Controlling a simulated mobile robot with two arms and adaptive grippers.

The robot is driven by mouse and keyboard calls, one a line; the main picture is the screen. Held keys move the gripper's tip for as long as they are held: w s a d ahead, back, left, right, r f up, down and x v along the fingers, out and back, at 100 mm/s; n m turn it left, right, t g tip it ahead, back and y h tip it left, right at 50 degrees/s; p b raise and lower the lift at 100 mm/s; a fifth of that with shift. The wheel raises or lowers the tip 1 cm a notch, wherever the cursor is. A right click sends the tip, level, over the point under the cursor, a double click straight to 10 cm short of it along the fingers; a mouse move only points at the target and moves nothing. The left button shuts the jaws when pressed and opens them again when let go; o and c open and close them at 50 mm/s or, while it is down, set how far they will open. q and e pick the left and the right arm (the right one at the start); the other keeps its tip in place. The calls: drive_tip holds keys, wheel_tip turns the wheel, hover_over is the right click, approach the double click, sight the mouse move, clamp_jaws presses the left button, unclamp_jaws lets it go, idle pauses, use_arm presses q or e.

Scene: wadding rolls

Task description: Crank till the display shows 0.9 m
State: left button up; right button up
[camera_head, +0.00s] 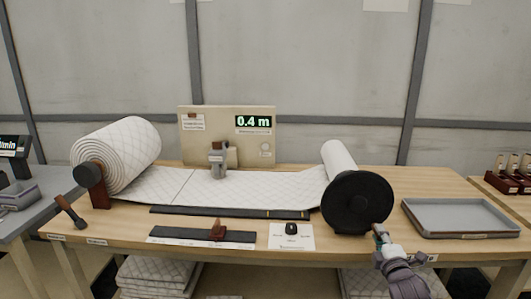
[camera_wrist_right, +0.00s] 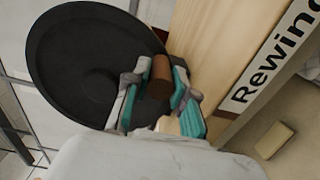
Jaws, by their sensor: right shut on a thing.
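The display (camera_head: 253,122) on the beige back panel reads 0.4 m. A black crank disc (camera_head: 357,202) stands at the right end of the table, in front of the smaller white roll (camera_head: 339,157). My right gripper (camera_head: 379,233) is at the disc's lower right edge. In the right wrist view, its teal-padded fingers are shut around the brown crank handle (camera_wrist_right: 159,77), beside the black disc (camera_wrist_right: 85,62). Quilted wadding (camera_head: 225,187) runs flat from the big roll (camera_head: 120,152) at left to the smaller roll. My left gripper is not in view.
A grey tray (camera_head: 461,234) lies on the table right of the disc. A dark bar (camera_head: 229,212), a strip with a brown block (camera_head: 217,230) and a card with a black object (camera_head: 291,229) lie in front of the wadding. A "Rewind" label (camera_wrist_right: 272,62) is on the table edge.

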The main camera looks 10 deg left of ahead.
drive_tip(key=shift+a+f+b, duration=0.35)
drive_tip(key=shift+a, duration=0.35)
drive_tip(key=shift+a+f+b, duration=0.35)
drive_tip(key=shift+a, duration=0.3)
drive_tip(key=shift+a+f+b, duration=0.35)
drive_tip(key=shift+a, duration=0.35)
drive_tip(key=shift+s+a+r+b, duration=0.15)
drive_tip(key=shift+a+b, duration=0.35)
drive_tip(key=shift+a, duration=2)
drive_tip(key=shift+a+r, duration=0.15)
drive_tip(key=shift+a, duration=0.2)
drive_tip(key=shift+a+r+p, duration=0.3)
drive_tip(key=shift+a+r, duration=0.45)
drive_tip(key=shift+a, duration=0.2)
drive_tip(key=shift+a+r+p, duration=0.25)
drive_tip(key=shift+a+r, duration=0.45)
drive_tip(key=shift+a, duration=0.25)
drive_tip(key=r+p, duration=0.1)
drive_tip(key=a+r+p, duration=0.2)
drive_tip(key=r, duration=0.1)
drive_tip(key=shift+s, duration=0.1)
wheel_tip(320, 180, up, 5)
drive_tip(key=p, duration=0.4)
drive_tip(key=shift+d+f, duration=0.15)
drive_tip(key=shift+f, duration=0.05)
drive_tip(key=shift+d+r+p, duration=0.4)
drive_tip(key=shift+r+p, duration=0.45)
drive_tip(key=shift+p, duration=0.4)
drive_tip(key=shift+f, duration=0.1)
